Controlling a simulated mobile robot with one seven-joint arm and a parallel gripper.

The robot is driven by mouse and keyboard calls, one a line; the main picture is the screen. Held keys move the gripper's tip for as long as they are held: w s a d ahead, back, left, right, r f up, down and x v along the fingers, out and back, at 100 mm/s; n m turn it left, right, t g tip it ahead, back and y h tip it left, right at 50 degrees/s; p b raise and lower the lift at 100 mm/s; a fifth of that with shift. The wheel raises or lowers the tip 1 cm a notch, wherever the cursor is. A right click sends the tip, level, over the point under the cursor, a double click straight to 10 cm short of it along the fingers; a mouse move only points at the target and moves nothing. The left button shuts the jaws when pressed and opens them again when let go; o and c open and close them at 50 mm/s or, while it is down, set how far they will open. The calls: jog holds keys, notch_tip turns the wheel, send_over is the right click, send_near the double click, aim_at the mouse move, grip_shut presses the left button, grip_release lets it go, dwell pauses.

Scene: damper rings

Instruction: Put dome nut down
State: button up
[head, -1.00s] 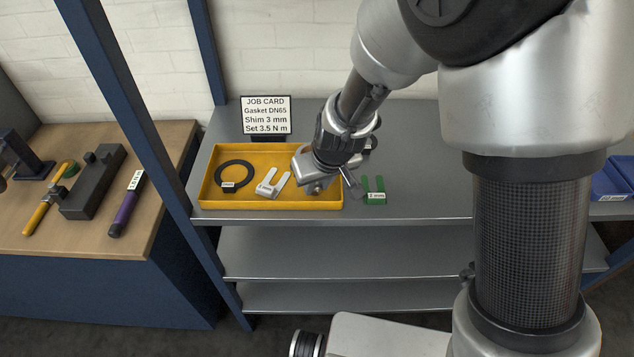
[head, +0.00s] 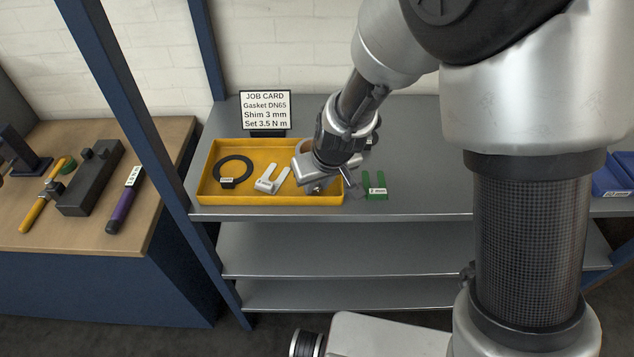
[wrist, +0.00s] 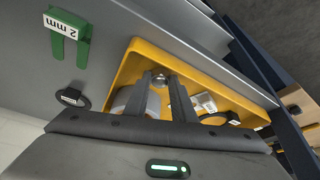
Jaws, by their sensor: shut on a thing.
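The dome nut (wrist: 160,78) is a small silver rounded piece between my fingertips in the wrist view; in the head view it shows as a small shiny bit (head: 315,188). My gripper (wrist: 161,84) is shut on it, pointing down over the right end of the yellow tray (head: 270,201). I cannot tell whether the nut touches the tray floor. In the tray, a black gasket ring (head: 233,168) lies at the left and a pale forked shim (head: 271,181) lies beside my gripper.
A green 2 mm shim (head: 376,187) lies on the shelf right of the tray. Another dark labelled ring (wrist: 70,97) lies near it in the wrist view. A job card (head: 265,111) stands behind the tray. A blue post (head: 135,110) rises at the left.

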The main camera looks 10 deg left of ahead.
jog(key=shift+f, duration=0.2)
jog(key=o, duration=1.1)
jog(key=shift+o, duration=0.2)
jog(key=shift+r, duration=0.1)
jog(key=p+v, duration=0.1)
jog(key=v, duration=1.6)
jog(key=shift+r+p, duration=0.2)
jog(key=shift+p, duration=0.2)
jog(key=shift+c, duration=0.3)
grip_shut()
